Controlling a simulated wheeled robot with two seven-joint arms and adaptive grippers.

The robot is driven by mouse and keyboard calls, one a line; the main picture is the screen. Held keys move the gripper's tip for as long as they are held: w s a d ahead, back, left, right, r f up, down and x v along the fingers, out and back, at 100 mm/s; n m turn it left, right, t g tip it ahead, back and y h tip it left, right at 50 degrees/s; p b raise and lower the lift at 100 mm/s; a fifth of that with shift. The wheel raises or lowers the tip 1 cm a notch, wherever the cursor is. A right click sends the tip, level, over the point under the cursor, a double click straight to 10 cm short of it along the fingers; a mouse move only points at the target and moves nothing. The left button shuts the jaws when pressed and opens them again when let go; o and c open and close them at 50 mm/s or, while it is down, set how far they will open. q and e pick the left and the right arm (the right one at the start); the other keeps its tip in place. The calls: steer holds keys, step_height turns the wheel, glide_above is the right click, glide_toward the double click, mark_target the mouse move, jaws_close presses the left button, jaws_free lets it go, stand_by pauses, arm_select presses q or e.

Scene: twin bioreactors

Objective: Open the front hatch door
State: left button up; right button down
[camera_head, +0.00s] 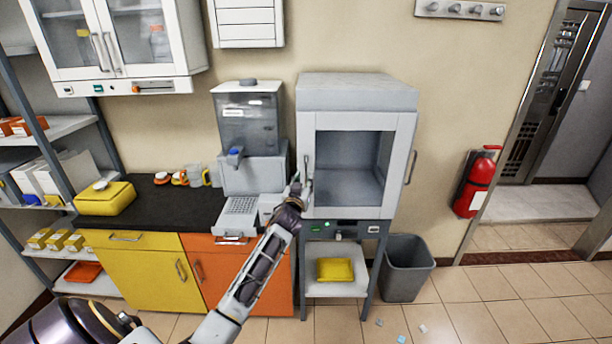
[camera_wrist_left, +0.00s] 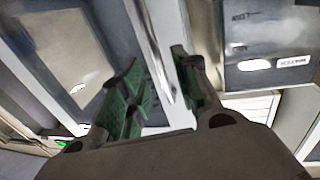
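The front hatch door (camera_head: 309,132) is a white frame with a glass pane on the grey cabinet (camera_head: 357,95), and it looks shut. Its slim upright handle (camera_head: 306,163) is on the door's left edge. My left gripper (camera_head: 299,188) is at the handle's lower end, and partly hides it. In the left wrist view my left gripper (camera_wrist_left: 160,92) is open, with green pads on both fingers. A bright metal bar, apparently the handle (camera_wrist_left: 160,62), runs between the fingers, with a gap showing beside it. Whether a pad touches it is unclear. My right gripper is out of view.
A dispenser machine (camera_head: 248,130) stands on the dark counter left of the cabinet. A grey bin (camera_head: 407,270) stands at the cabinet's lower right, and a red extinguisher (camera_head: 475,183) hangs farther right. The tiled floor in front is mostly clear.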

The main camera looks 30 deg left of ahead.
mark_target(306, 176)
arm_select(q)
steer(key=shift+p+x, duration=0.35)
steer(key=shift+x, duration=1.85)
jaws_close()
